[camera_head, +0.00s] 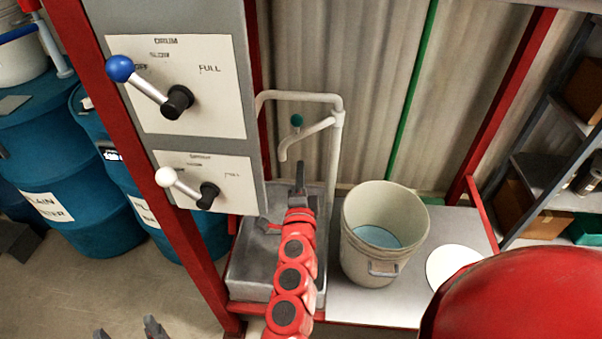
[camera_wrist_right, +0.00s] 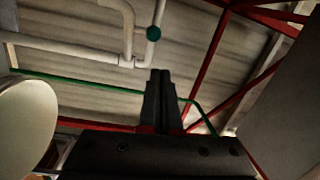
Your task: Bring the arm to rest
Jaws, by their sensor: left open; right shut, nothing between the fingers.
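My red right arm (camera_head: 292,270) reaches up from the bottom centre of the head view. Its dark right gripper (camera_head: 300,174) is over the grey metal sink (camera_head: 252,262), near the spout of the white pipe (camera_head: 337,150). In the right wrist view the right gripper (camera_wrist_right: 161,78) has its fingers together and holds nothing. Of my left gripper (camera_head: 128,332), only the two dark fingertips show at the bottom left edge of the head view. They are apart and nothing shows between them.
A bucket (camera_head: 355,243) with bluish liquid stands right of the sink, beside a white disc (camera_head: 452,266). A panel (camera_head: 190,85) with a blue-knobbed lever (camera_head: 145,82) and a white-knobbed lever (camera_head: 185,184) stands left, framed by red posts. Blue drums (camera_head: 50,190) are behind it.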

